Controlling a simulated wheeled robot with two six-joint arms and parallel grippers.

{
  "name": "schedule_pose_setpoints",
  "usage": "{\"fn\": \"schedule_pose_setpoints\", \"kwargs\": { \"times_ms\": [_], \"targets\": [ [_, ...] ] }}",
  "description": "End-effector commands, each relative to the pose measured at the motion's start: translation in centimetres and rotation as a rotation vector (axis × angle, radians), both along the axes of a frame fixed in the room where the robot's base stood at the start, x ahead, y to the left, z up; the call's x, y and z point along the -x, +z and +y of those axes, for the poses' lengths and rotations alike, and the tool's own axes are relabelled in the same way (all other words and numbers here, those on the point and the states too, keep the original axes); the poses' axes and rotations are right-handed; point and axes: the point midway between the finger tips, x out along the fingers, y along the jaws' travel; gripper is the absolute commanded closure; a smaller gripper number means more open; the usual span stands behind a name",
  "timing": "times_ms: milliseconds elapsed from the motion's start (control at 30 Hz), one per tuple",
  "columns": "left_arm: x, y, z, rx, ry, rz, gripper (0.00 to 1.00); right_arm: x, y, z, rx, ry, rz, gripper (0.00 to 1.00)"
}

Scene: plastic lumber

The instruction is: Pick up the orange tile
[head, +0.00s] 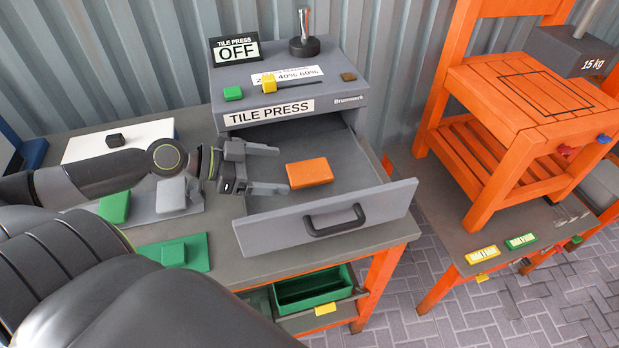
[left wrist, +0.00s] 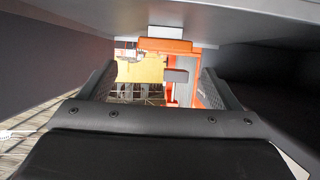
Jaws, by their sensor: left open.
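The orange tile (head: 309,172) is a flat rectangular block in the pulled-out grey drawer (head: 340,236) of the tile press (head: 290,84). My left gripper (head: 282,169) reaches in from the left over the drawer. Its jaws are open, one finger farther back and one nearer the front. The fingertips are close to the tile's left end; the head view does not show clearly whether they touch it. The left wrist view shows the two fingers (left wrist: 160,90) apart, with orange between them beyond; I cannot tell which part of that is the tile. My right gripper is not in view.
The drawer's front wall and handle (head: 335,220) stand in front of the tile. Green tiles (head: 115,207) and a light grey block (head: 171,194) lie on the bench at left. An orange stand (head: 520,110) with a 15 kg weight (head: 572,50) is at right.

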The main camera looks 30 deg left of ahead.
Motion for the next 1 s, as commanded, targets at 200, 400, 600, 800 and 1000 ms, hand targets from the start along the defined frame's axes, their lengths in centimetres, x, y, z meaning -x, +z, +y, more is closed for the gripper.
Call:
{"fn": "schedule_pose_setpoints", "kwargs": {
  "times_ms": [200,400,600,800,1000],
  "targets": [
    [-0.8,-0.5,-0.6,-0.001,0.004,-0.001,0.15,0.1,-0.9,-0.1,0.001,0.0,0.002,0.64],
    [-1.1,-0.5,-0.8,0.0,0.006,-0.002,0.15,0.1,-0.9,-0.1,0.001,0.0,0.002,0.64],
    [-2.3,-1.0,-1.6,0.003,0.007,-0.003,0.15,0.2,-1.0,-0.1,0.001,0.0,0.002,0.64],
    [-3.5,-1.5,-2.6,0.005,0.007,-0.001,0.15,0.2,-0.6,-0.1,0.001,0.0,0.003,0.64],
    [-4.5,-2.1,-3.4,0.0,0.006,-0.001,0.15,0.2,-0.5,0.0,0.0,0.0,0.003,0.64]
  ]
}}
